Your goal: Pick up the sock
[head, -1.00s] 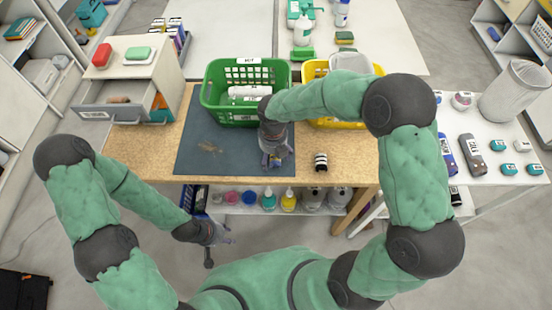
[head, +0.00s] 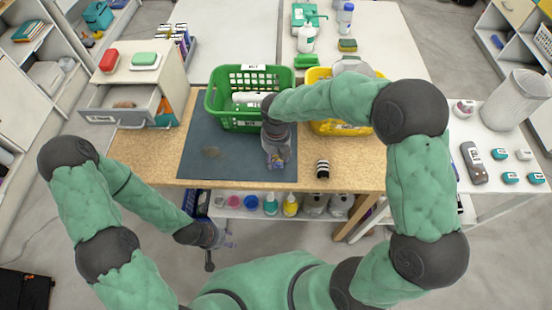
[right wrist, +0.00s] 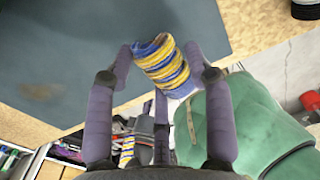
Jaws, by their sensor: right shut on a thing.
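The sock (right wrist: 165,68), striped yellow, blue and white, is held between the fingers of my right gripper (right wrist: 158,52) in the right wrist view. In the head view my right gripper (head: 277,158) hangs over the front part of the dark mat, and only a small bit of the sock (head: 276,164) shows at its fingertips. Another yellow-striped patch shows behind the fingers, lower in the wrist view; I cannot tell what it is. My left gripper (head: 222,240) is low in front of the table, apart from the sock; its fingers are too small to read.
The dark mat (head: 215,165) lies on the wooden table. A green basket (head: 222,112) stands behind my right gripper, with a yellow basket (head: 340,128) partly hidden by my right arm. A black-and-white striped item (head: 323,169) lies to the right. An open drawer (head: 103,116) is at the left.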

